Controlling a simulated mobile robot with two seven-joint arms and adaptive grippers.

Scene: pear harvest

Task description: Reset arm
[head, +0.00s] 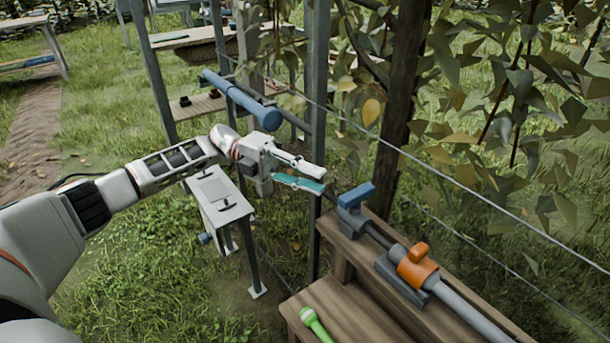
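My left arm comes in from the left and reaches to the middle of the view. Its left gripper (324,180) points right, with two pale fingers with teal faces set apart. Nothing shows between them, so it looks open and empty. It is in the air, left of a blue clamp (356,195) and in front of a grey metal post (316,120) in the picture; the exact gap to either is hard to tell. My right gripper is not in view.
A wooden stepped bench (345,310) at lower right carries a grey pipe (465,310), an orange clamp (418,267) and a green-handled thing (315,322). A blue cylinder (240,100) is behind my gripper. Wires and pear foliage fill the right. Grass lies open at lower left.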

